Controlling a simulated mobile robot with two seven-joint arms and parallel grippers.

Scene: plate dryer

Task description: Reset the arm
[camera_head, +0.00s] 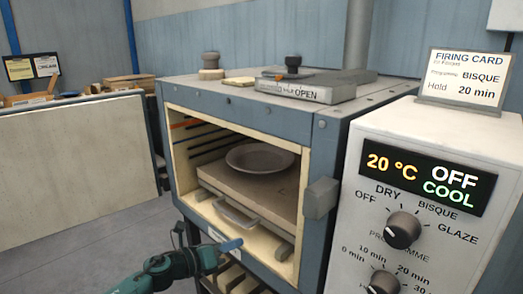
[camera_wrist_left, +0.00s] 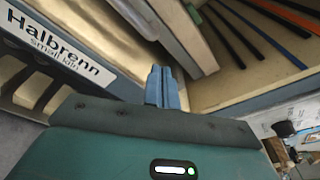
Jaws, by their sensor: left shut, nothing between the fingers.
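My left gripper (camera_head: 228,246) is shut and empty, in front of the kiln's lower front edge, just below the tray handle (camera_head: 236,214). In the left wrist view its blue fingers (camera_wrist_left: 162,88) are together, near the kiln's pale inner edge. The kiln (camera_head: 250,118) is open at the front. Inside, a pale round plate (camera_head: 260,158) rests on a thick tray or slab (camera_head: 238,184). My right gripper is not in view.
The control box (camera_head: 435,150) stands at the right; its display (camera_head: 425,178) reads 20 °C, OFF, COOL. A large pale panel (camera_head: 75,165), perhaps the swung-open door, stands at the left. Grey floor (camera_head: 85,255) is clear at lower left.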

